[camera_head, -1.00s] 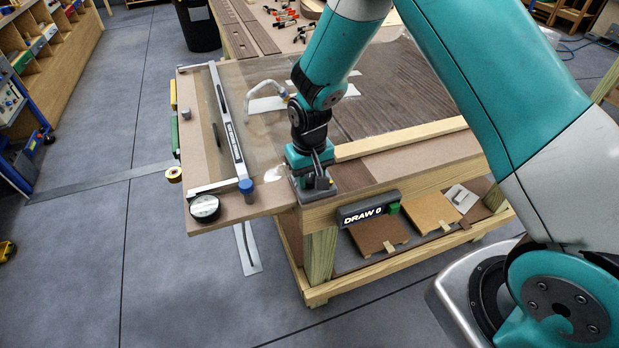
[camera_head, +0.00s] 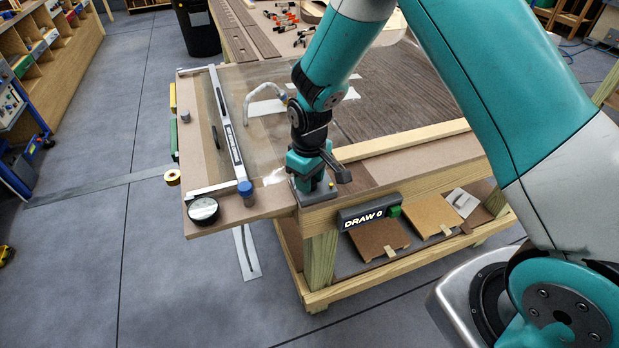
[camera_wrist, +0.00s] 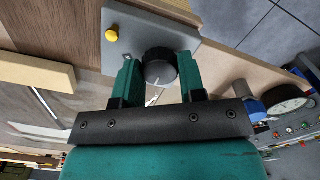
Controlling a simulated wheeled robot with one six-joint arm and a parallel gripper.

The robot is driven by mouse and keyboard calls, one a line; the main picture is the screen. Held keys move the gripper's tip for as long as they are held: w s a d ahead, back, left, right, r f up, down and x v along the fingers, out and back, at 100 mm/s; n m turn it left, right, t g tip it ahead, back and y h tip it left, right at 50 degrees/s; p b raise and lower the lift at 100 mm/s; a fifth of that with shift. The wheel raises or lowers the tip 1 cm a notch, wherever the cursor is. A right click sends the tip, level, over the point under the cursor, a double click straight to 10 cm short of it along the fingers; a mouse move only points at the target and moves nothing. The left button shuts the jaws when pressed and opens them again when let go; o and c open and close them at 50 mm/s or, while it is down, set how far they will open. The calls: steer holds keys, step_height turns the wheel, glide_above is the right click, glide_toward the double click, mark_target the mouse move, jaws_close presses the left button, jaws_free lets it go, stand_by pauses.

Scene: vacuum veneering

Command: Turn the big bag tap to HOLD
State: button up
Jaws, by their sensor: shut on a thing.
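The big bag tap shows in the wrist view as a round black knob (camera_wrist: 160,66) with a small pale mark on its edge. It stands on a grey plate (camera_wrist: 140,28) at the bench corner; the plate also shows in the head view (camera_head: 318,195). My gripper (camera_wrist: 160,76) has its two teal fingers either side of the knob and is shut on it. In the head view my gripper (camera_head: 308,180) points down over the plate and hides the knob. I cannot read any HOLD marking or tell the knob's setting.
A round gauge (camera_head: 204,210) and a blue-capped fitting (camera_head: 245,189) stand left of my gripper. A yellow button (camera_wrist: 112,33) is on the plate. A pale wood strip (camera_head: 401,139) lies behind to the right.

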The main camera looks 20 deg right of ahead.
steer(key=shift+r, duration=0.1)
steer(key=o, duration=0.9)
step_height(320, 180, up, 17)
steer(key=b, duration=0.2)
steer(key=shift+r+b, duration=0.2)
steer(key=shift+b, duration=0.15)
steer(key=s+a+r+y, duration=0.1)
steer(key=s, duration=0.7)
steer(key=s+a+r+y, duration=0.1)
steer(key=s+r, duration=0.1)
steer(key=s, duration=0.6)
steer(key=s+a+r+n+y, duration=0.1)
steer(key=s+r+y, duration=0.1)
steer(key=s, duration=0.6)
steer(key=shift+s+a+r, duration=0.2)
steer(key=shift+s+a, duration=0.1)
steer(key=shift+s, duration=0.1)
